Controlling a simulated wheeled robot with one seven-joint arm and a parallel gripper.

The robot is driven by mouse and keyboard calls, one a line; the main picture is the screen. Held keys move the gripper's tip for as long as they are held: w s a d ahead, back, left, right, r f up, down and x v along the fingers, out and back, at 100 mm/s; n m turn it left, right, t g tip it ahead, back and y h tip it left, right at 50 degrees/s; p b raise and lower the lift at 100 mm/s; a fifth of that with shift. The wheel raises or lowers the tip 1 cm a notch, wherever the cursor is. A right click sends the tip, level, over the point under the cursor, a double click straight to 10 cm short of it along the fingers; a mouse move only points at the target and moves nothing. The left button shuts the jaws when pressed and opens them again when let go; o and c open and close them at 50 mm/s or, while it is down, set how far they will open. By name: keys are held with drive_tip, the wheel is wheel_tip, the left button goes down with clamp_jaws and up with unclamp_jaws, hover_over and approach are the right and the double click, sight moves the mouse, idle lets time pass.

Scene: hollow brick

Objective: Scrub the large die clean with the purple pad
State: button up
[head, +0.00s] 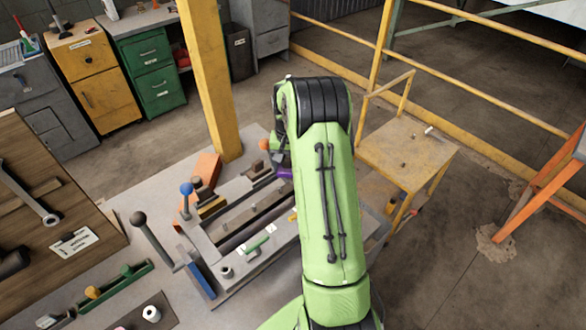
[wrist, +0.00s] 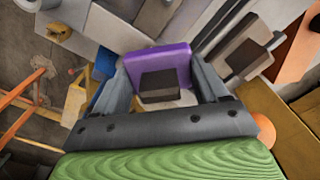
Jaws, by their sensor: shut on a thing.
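The purple pad (wrist: 158,58) is between the two fingers of my gripper (wrist: 161,76) in the wrist view, with a dark block-like piece (wrist: 161,86) on its near side. My gripper is shut on the pad. In the head view only a small bit of purple (head: 285,174) shows beside my green arm, which hides most of my gripper. A dark block on a grey base (wrist: 247,58) lies right of the pad in the wrist view. I cannot tell whether it is the large die, or whether the pad touches anything.
A grey worktable with a slotted metal bed (head: 240,222) is below my arm. A blue-knobbed lever (head: 186,189) and a dark-knobbed lever (head: 140,220) stand up at its left. A yellow post (head: 211,80) rises behind it. A yellow stand (head: 405,152) is at the right.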

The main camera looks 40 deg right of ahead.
drive_tip(key=shift+s+d+f+b, duration=0.2)
drive_tip(key=shift+s+f+b, duration=0.3)
drive_tip(key=shift+s, duration=0.45)
drive_tip(key=s, duration=0.3)
drive_tip(key=shift+s+d+r+b, duration=0.15)
drive_tip(key=shift+d+b, duration=0.15)
drive_tip(key=shift+s+b, duration=0.35)
drive_tip(key=shift+s, duration=0.1)
drive_tip(key=shift+s+d+b, duration=0.1)
drive_tip(key=shift+s+b, duration=0.2)
drive_tip(key=shift+s, duration=0.65)
drive_tip(key=shift+w, duration=0.2)
drive_tip(key=r+p, duration=0.4)
drive_tip(key=r, duration=0.2)
drive_tip(key=shift+a+p, duration=0.2)
drive_tip(key=shift+p, duration=0.2)
wheel_tip(320, 180, up, 3)
drive_tip(key=shift+p, duration=1.2)
